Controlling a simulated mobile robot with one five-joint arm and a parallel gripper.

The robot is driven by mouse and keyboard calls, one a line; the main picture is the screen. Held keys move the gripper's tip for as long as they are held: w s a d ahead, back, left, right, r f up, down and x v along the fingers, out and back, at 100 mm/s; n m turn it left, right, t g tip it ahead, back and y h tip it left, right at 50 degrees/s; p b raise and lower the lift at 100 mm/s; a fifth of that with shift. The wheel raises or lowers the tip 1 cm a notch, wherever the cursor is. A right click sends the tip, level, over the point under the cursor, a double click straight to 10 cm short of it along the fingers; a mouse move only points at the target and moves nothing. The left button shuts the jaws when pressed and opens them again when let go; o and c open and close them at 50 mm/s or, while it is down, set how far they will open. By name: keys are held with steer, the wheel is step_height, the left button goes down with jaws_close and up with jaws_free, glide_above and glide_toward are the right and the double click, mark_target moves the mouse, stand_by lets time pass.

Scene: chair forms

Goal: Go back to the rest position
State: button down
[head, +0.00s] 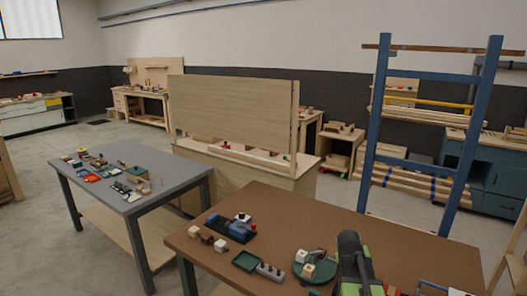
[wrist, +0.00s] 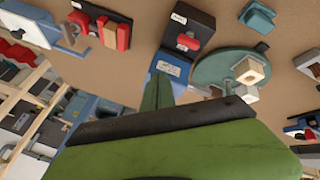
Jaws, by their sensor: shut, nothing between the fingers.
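My gripper (wrist: 157,90) shows in the wrist view as narrow green fingers close together, with nothing seen held between them. Below it a broad green and black part of my arm fills the lower picture. The fingertips appear over the brown table (head: 400,236), close to a blue labelled block (wrist: 171,65); I cannot tell whether they touch it. In the head view my green and black arm rises at the bottom right of centre, and its fingertips cannot be made out. The rest position itself has no visible marker.
A round green plate (head: 318,276) with pale cubes stands left of my arm. A green tray (head: 245,261), a grey pegged block (head: 270,272) and a black base with blue parts (head: 236,228) are farther left. A blue frame (head: 374,130) rises behind. The brown tabletop's back middle is clear.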

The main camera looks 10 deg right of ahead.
steer(key=s+a+f+n+y, duration=0.1)
steer(key=a+f+n+y, duration=0.1)
steer(key=a, duration=1.4)
steer(key=s+a+f+g+y, duration=0.1)
steer(key=s+a+g, duration=0.3)
steer(key=s+a, duration=0.6)
steer(key=shift+s+a+f+y, duration=0.15)
steer(key=shift+a+f+y, duration=0.15)
steer(key=shift+a+y, duration=0.55)
